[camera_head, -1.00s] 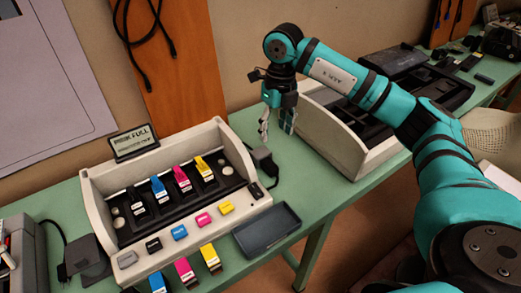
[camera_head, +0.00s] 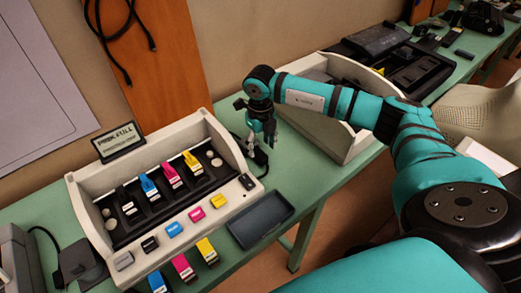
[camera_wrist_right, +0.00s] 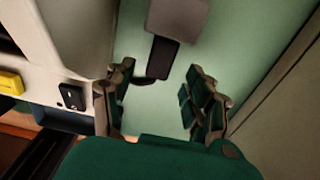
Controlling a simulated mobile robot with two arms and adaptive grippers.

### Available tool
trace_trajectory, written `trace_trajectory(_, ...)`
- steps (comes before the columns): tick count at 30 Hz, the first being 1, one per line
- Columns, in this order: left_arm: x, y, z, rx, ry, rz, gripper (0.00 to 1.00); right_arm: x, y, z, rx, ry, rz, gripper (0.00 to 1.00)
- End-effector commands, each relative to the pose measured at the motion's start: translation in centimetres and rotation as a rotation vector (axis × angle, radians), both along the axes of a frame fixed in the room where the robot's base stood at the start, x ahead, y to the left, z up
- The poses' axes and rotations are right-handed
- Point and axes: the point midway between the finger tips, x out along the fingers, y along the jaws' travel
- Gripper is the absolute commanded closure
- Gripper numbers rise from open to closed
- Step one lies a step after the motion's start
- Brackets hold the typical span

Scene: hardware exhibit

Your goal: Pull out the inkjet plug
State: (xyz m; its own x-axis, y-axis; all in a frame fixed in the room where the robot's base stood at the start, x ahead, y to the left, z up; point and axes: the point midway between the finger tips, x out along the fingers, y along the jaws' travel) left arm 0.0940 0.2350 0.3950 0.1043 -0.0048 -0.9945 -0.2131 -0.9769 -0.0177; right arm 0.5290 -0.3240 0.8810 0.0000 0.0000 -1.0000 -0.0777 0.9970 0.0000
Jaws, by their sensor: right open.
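The inkjet printer (camera_head: 88,200) is the open white case at left, with coloured cartridges in it. A dark plug (camera_head: 262,158) with a cord is at the printer's right end, partly hidden by my right gripper (camera_head: 261,141) in the head view. In the right wrist view, the black plug body (camera_wrist_right: 163,58) meets a grey block (camera_wrist_right: 180,16) above it. It shows between the open, empty fingers of my right gripper (camera_wrist_right: 160,85), beyond their tips; I cannot tell the distance. My left gripper is not in view.
A dark tray (camera_head: 261,219) lies in front of the printer's right end. A second white case (camera_head: 352,141) stands to the right of my gripper. A black switch (camera_wrist_right: 72,96) is on the printer's corner. Green table shows between the cases.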

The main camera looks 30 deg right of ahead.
Motion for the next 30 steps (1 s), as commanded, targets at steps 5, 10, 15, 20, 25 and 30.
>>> trace_trajectory(5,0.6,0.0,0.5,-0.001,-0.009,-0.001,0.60,0.0,0.0,-2.5,0.001,0.001,0.001,0.46)
trace_trajectory(10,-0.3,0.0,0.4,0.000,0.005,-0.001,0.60,0.0,0.0,-3.5,0.000,0.000,0.000,0.46)
trace_trajectory(15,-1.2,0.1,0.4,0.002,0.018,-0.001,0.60,0.0,0.0,-3.6,0.000,-0.001,0.001,0.46)
trace_trajectory(20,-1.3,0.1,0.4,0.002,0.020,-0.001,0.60,0.0,0.0,-3.6,0.000,-0.001,0.001,0.54)
trace_trajectory(25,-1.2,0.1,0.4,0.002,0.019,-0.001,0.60,0.0,0.0,-3.6,0.000,-0.001,0.000,0.76)
trace_trajectory(30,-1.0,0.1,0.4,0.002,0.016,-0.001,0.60,0.0,0.0,-3.6,0.001,-0.001,0.000,0.98)
